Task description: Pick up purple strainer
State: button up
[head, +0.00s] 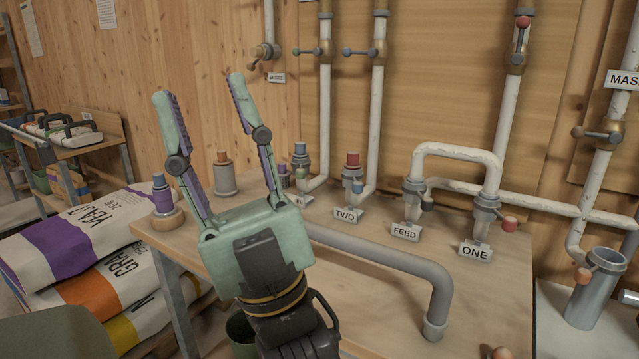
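My gripper (197,88) is raised in front of the table's left part, its two green and purple fingers pointing up and spread wide, with nothing between them. A second, smaller purple-topped fitting (284,176) stands farther back, just right of my gripper's fingers and partly hidden. I cannot tell for certain which of these is the purple strainer. My gripper appears apart from both.
The wooden table (480,255) carries white pipes with valves and labels. A grey pipe (385,258) bends across its front. An orange-topped grey cylinder (224,175) stands behind my fingers. Sacks (80,235) are stacked at left. A grey canister (594,290) stands at right.

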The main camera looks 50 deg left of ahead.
aim_at(284, 174)
jog(key=u, duration=1.6)
jog(key=j+z, duration=0.5)
jog(key=j, duration=1.45)
jog(key=i+j+z, duration=0.1)
jog(key=j, duration=0.2)
jog(key=i+j, duration=0.1)
jog(key=j, duration=0.2)
jog(key=i+j+z, duration=0.15)
jog(key=j, duration=0.2)
jog(key=i, duration=1.15)
